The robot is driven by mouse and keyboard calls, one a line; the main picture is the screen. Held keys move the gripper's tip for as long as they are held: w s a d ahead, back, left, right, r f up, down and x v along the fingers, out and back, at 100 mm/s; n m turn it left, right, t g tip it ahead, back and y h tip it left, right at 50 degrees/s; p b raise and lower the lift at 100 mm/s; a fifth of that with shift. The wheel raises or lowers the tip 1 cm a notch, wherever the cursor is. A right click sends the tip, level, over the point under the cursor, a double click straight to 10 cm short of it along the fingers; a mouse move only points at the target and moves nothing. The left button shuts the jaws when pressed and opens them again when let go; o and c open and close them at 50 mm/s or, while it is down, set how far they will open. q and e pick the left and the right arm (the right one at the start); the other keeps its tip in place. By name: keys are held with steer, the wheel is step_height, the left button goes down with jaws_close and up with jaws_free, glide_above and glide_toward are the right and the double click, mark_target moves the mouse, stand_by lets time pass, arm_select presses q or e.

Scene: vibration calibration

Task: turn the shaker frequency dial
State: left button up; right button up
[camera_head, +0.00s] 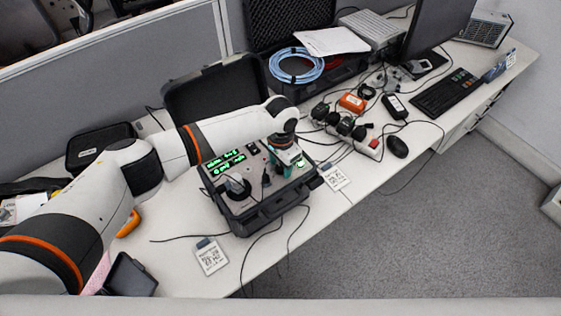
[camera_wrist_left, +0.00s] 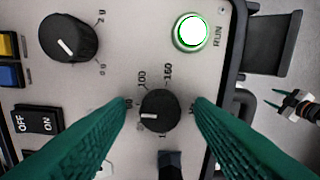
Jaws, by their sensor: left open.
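The shaker control box (camera_head: 243,214) lies open on the desk, with green lit readouts on its panel. My left gripper (camera_head: 290,163) is over the right part of the panel and hides some of it. In the left wrist view its two green fingers (camera_wrist_left: 160,108) are open, one on each side of a black dial (camera_wrist_left: 160,111) marked 100 and 160. I cannot tell whether they touch it. The dial's white pointer points left. A larger black dial (camera_wrist_left: 68,38) is at the upper left. A small green-tipped part, apparently my right gripper (camera_wrist_left: 292,104), shows at the right edge.
A lit green RUN button (camera_wrist_left: 192,33) and an OFF/ON switch (camera_wrist_left: 36,120) are near the dial. A power strip (camera_head: 345,132), mouse (camera_head: 397,146) and keyboard (camera_head: 444,93) are to the right. Loose cables and a printed card (camera_head: 211,257) lie near the desk's front edge.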

arm_select(q)
steer(key=shift+c, duration=0.6)
steer(key=c, duration=0.9)
steer(key=shift+o, duration=0.2)
arm_select(e)
steer(key=shift+s+d, duration=0.1)
steer(key=shift+d, duration=0.05)
arm_select(q)
steer(key=shift+m, duration=0.3)
steer(key=m, duration=0.9)
steer(key=m+b, duration=0.1)
steer(key=m, duration=0.9)
steer(key=shift+w+r+b, duration=0.1)
steer(key=shift+b, duration=0.3)
arm_select(e)
steer(key=shift+f, duration=0.9)
arm_select(q)
steer(key=shift+m, duration=0.3)
